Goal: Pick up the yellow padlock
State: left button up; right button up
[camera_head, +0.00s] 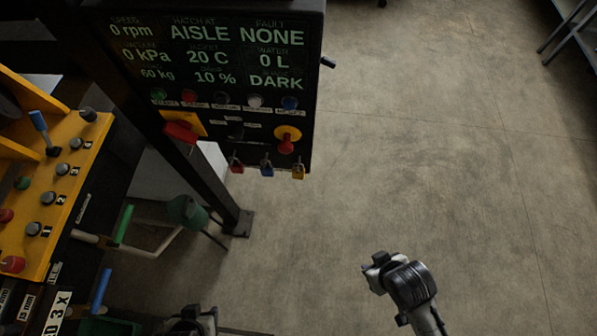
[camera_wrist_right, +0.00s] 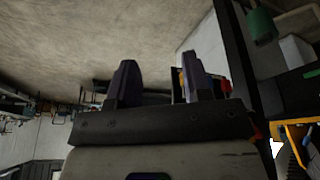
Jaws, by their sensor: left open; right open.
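The yellow padlock (camera_head: 298,172) hangs from the lower edge of the dark control panel (camera_head: 222,133), at its right end in the head view. A blue padlock (camera_head: 266,168) and a red padlock (camera_head: 237,165) hang to its left. My left gripper (camera_head: 193,319) is at the bottom edge of the head view, below and left of the padlocks, apart from them and partly cut off. My right gripper (camera_wrist_right: 160,67) shows in the right wrist view with its two fingers apart and nothing clearly between them. Yellow and red bits show behind its right finger; I cannot tell what they are.
A yellow console (camera_head: 62,165) with knobs and a blue-handled lever stands at the left. A dark post (camera_head: 190,150) stands beneath the panel, near a green funnel-like part (camera_head: 187,211). Open concrete floor (camera_head: 430,150) lies to the right. A metal frame (camera_head: 575,30) is at the top right.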

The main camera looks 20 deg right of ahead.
jog(key=o, duration=0.6)
jog(key=shift+a, duration=0.1)
jog(key=shift+c, duration=0.2)
